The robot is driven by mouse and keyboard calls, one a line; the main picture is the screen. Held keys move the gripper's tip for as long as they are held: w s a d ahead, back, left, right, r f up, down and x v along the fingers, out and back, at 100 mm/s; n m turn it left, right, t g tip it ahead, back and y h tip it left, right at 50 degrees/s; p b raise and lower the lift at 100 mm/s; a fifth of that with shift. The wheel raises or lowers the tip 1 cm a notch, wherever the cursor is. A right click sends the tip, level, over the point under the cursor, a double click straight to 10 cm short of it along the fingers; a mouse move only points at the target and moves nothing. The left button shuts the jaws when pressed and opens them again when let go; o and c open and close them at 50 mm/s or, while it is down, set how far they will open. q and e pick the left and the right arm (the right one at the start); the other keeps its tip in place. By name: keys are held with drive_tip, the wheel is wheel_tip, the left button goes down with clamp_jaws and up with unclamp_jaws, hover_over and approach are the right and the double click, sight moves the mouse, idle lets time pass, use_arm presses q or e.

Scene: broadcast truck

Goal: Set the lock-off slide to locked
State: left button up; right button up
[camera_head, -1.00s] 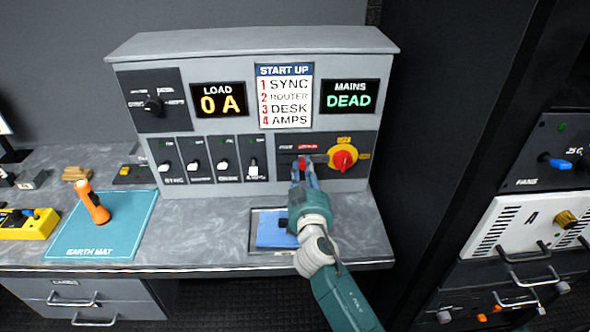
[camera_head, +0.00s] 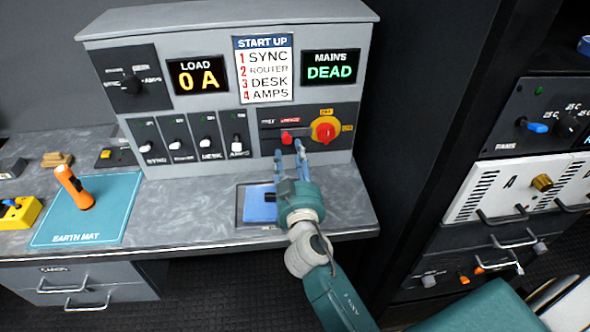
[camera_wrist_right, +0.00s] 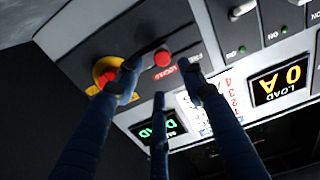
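The lock-off slide is a small red knob (camera_head: 287,137) in a dark slot on the grey console's panel. It sits below the red LOCKED label, to the right of the FREE label. In the right wrist view the knob (camera_wrist_right: 162,58) shows close to the LOCKED label. My right gripper (camera_head: 289,156) is just below and in front of the knob, its blue fingers spread apart. In the wrist view the knob shows between the fingertips, with no finger clearly closed on it. Whether a finger touches it I cannot tell. My left gripper is out of view.
A red rotary handle on a yellow disc (camera_head: 325,130) is close to the right of the slide. Several toggle switches (camera_head: 207,143) are to the left. A blue-lined tray (camera_head: 242,215) lies beneath my gripper. An orange torch (camera_head: 75,187) stands on the earth mat (camera_head: 62,238).

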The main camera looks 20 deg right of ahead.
drive_tip(key=v, duration=0.5)
drive_tip(key=shift+s+r, duration=0.1)
drive_tip(key=shift+s, duration=0.3)
drive_tip(key=shift+a, duration=0.1)
